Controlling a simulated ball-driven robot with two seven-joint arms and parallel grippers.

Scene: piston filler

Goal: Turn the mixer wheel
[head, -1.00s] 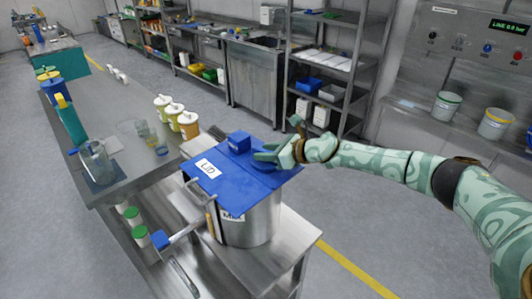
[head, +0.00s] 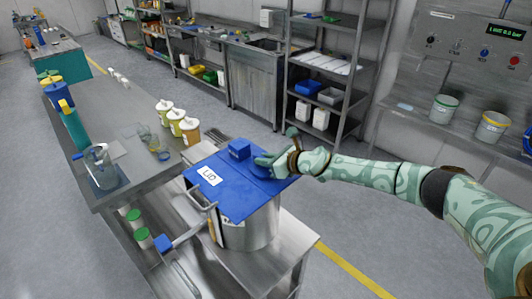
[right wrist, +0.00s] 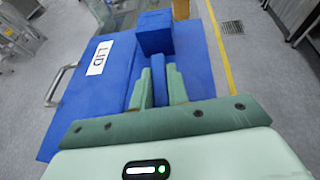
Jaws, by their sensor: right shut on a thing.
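The mixer (head: 250,226) is a steel pot on a steel bench with a flat blue lid (head: 226,196) marked LID. The blue mixer wheel (head: 257,170) sits on the lid beside a blue block (head: 239,149). My right gripper (head: 266,163) is over the wheel, its fingers on either side of a blue bar-like part of it. In the right wrist view the two green fingers (right wrist: 159,88) close on that blue part, and the lid (right wrist: 80,110) lies below. The fingers hide part of the wheel. My left gripper is not in view.
A handle (head: 200,196) stands at the lid's left edge. A steel table (head: 105,195) at the left bears a clear jug (head: 102,166) and several lidded jars (head: 176,122). A shelf rack (head: 322,75) stands behind. The floor at the right is clear.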

